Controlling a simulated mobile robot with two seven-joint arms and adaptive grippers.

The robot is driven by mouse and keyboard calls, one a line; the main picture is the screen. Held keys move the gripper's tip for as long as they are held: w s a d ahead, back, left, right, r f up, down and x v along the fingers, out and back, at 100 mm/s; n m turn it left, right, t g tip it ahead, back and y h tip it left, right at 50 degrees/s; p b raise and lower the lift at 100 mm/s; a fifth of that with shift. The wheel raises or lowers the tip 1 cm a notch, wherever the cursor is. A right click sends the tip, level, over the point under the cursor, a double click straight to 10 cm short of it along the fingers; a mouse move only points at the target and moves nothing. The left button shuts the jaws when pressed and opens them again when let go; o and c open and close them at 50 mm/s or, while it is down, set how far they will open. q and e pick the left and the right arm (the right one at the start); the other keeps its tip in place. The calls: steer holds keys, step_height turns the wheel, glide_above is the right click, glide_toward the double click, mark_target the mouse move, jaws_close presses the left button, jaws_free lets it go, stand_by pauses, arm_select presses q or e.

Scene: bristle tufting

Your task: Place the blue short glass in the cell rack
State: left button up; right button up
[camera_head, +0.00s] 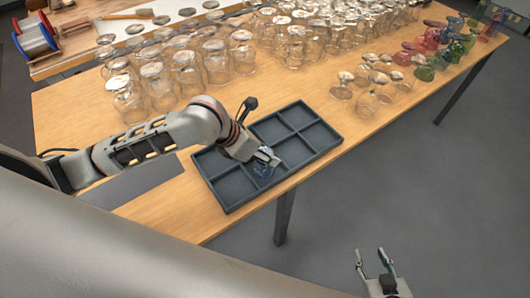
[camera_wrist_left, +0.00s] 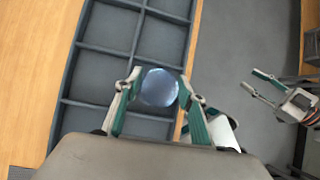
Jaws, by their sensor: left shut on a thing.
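The blue short glass (camera_head: 263,170) is held between the fingers of my left gripper (camera_head: 267,157) over the front cells of the dark cell rack (camera_head: 233,186). In the left wrist view the round, clear-blue glass (camera_wrist_left: 159,88) sits between the two fingertips of my left gripper (camera_wrist_left: 158,90), which is shut on it. The rack's divided cells (camera_wrist_left: 92,75) lie behind the glass, which is close to the rack's edge. I cannot tell whether its bottom touches a cell. My right gripper (camera_head: 375,262) is open and empty, off the table at the lower right.
Many clear glasses (camera_head: 215,65) crowd the table behind the rack. Coloured glasses (camera_head: 430,60) stand at the back right. A few stemmed glasses (camera_head: 375,90) stand right of the rack. A grey mat (camera_head: 140,183) lies at its left. The table's front edge runs close by the rack.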

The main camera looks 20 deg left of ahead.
arm_select(q)
steer(key=shift+f, duration=0.35)
steer(key=o, duration=1.2)
steer(key=v, duration=1.2)
steer(key=shift+s, duration=0.1)
